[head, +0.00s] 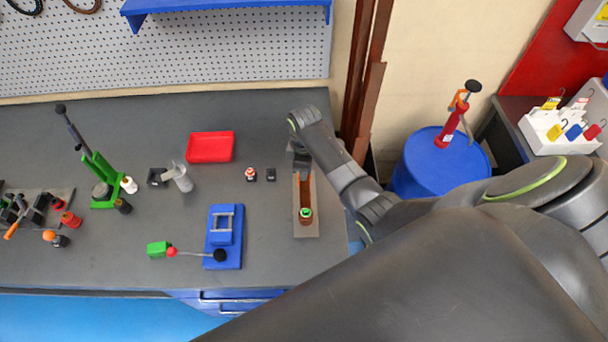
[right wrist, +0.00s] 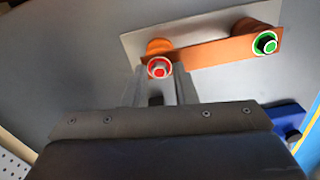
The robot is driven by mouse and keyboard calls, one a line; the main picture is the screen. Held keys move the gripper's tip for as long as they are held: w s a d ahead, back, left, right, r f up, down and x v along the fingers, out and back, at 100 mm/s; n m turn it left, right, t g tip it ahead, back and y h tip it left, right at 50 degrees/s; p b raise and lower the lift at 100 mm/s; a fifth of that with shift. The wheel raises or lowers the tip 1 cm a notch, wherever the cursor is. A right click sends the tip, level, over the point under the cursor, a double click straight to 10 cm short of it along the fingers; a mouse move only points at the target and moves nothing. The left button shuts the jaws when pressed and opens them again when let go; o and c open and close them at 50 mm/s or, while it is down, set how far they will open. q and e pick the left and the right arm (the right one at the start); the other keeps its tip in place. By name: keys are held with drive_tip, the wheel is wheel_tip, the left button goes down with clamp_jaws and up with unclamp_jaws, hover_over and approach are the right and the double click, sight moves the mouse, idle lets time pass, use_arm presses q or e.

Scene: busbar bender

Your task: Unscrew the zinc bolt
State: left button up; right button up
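A copper busbar (right wrist: 215,51) lies across two round orange supports on a grey plate (head: 306,229). At the other end, a black bolt head (right wrist: 266,45) sits in a green ring, which also shows in the head view (head: 305,213). In the head view my right wrist hides this end. My left gripper is not in view.
A red tray (head: 210,147), a small red-topped piece (head: 251,174) and a black block (head: 271,174) lie left of the plate. A blue bender (head: 223,240) with a lever stands nearer the front. A blue drum (head: 437,165) stands right of the bench.

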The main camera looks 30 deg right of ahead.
clamp_jaws()
drive_tip(key=n, duration=0.5)
drive_tip(key=shift+n, duration=0.4)
drive_tip(key=n, duration=0.5)
drive_tip(key=shift+n, duration=0.3)
